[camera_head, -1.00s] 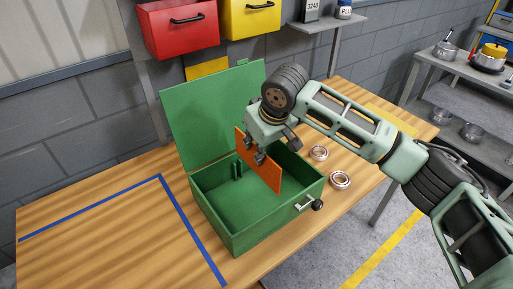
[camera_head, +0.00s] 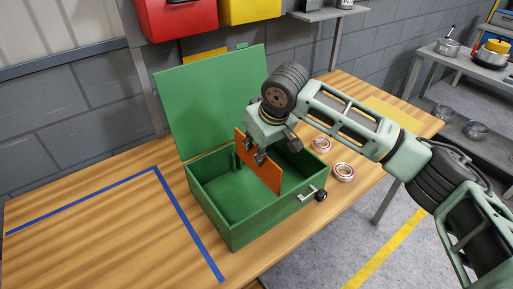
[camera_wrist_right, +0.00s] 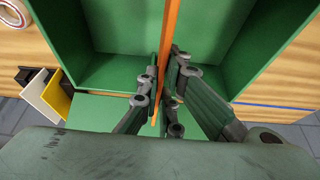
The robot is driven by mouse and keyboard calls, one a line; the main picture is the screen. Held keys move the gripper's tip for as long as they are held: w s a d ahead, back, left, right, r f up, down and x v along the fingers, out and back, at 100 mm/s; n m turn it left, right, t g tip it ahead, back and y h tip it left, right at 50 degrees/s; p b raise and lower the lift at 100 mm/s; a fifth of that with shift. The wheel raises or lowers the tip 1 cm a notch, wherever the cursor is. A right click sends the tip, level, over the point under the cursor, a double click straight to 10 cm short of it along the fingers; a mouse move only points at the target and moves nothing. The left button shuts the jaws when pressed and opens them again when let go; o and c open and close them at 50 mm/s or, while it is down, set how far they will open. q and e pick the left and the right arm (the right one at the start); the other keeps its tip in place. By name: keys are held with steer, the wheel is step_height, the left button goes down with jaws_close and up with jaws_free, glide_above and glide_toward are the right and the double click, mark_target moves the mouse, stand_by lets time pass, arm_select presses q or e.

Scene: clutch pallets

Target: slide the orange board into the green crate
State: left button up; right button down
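The green crate (camera_head: 216,235) stands on the wooden table with its lid (camera_head: 212,100) tilted up open at the back. The orange board (camera_head: 266,176) is upright over the crate, its lower part inside the opening. My right gripper (camera_head: 258,156) is shut on the board's upper edge. In the right wrist view the board (camera_wrist_right: 168,45) shows edge-on as a thin orange strip between the fingers (camera_wrist_right: 164,100). The crate's inside (camera_wrist_right: 215,35) shows on both sides of it. Whether the board touches the crate floor is hidden. My left gripper is not in view.
Blue tape (camera_head: 190,220) marks clear table (camera_head: 90,245) at left. Red (camera_head: 178,18) and yellow (camera_head: 250,8) bins hang on the wall behind.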

mark_target(256, 168)
steer(key=shift+f+b, duration=0.55)
steer(key=shift+f, duration=3.15)
steer(key=c, duration=1.9)
jaws_free()
steer(key=shift+o, duration=0.2)
